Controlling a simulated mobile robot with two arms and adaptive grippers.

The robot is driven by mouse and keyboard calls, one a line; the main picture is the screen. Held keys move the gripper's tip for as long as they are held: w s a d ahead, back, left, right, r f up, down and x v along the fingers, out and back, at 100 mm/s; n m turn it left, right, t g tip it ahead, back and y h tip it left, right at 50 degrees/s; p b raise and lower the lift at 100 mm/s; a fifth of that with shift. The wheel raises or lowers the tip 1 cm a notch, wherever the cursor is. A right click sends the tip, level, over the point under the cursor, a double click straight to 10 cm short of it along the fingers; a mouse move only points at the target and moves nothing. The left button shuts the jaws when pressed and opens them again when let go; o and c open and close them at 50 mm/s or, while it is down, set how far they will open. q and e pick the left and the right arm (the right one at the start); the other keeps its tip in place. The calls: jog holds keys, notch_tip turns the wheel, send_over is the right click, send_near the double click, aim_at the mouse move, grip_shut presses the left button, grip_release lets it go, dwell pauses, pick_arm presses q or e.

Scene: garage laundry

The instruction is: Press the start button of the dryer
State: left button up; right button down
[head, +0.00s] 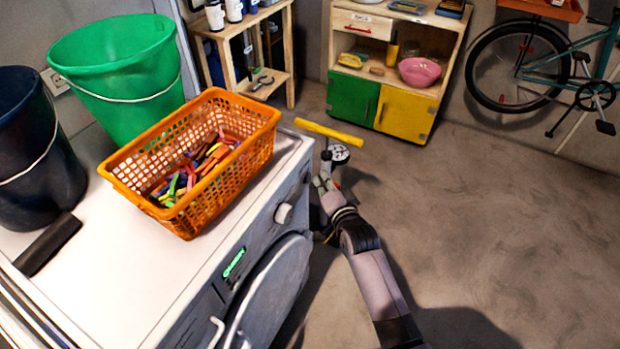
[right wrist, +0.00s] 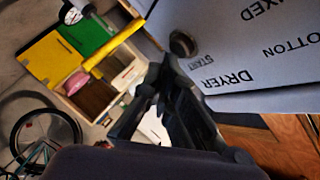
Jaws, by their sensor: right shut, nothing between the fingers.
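The white dryer (head: 150,290) stands at the left in the head view, with a round knob (head: 284,213) and a lit green display (head: 234,262) on its front. In the right wrist view its panel (right wrist: 255,70) carries the words DRYER, START, COTTON and MIXED. A dark round start button (right wrist: 183,44) sits by the word START. My right gripper (right wrist: 163,68) is shut and empty, its tips near the button with a small gap seeming to show. In the head view the gripper (head: 322,236) is small beside the dryer's front. My left gripper is out of view.
An orange basket (head: 255,135) of clothespins, a green bucket (head: 120,70) and a dark bucket (head: 40,160) stand on top. A yellow bar (head: 328,134) rises beyond my right arm. A coloured cabinet (head: 405,110) and bicycle (head: 520,68) stand behind; floor at the right is clear.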

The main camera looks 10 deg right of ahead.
jog(key=shift+w+a, duration=0.25)
jog(key=shift+a, duration=0.15)
dwell(0.8)
jog(key=shift+d, duration=0.1)
jog(key=shift+s+d+p, duration=0.45)
jog(key=shift+d+p, duration=0.05)
jog(key=shift+d, duration=0.1)
jog(key=shift+s+d+p, duration=0.55)
jog(key=shift+s+d, duration=0.15)
jog(key=shift+d, duration=0.35)
jog(key=shift+s+d+p, duration=0.55)
jog(key=shift+s+d, duration=0.15)
jog(key=shift+d, duration=0.3)
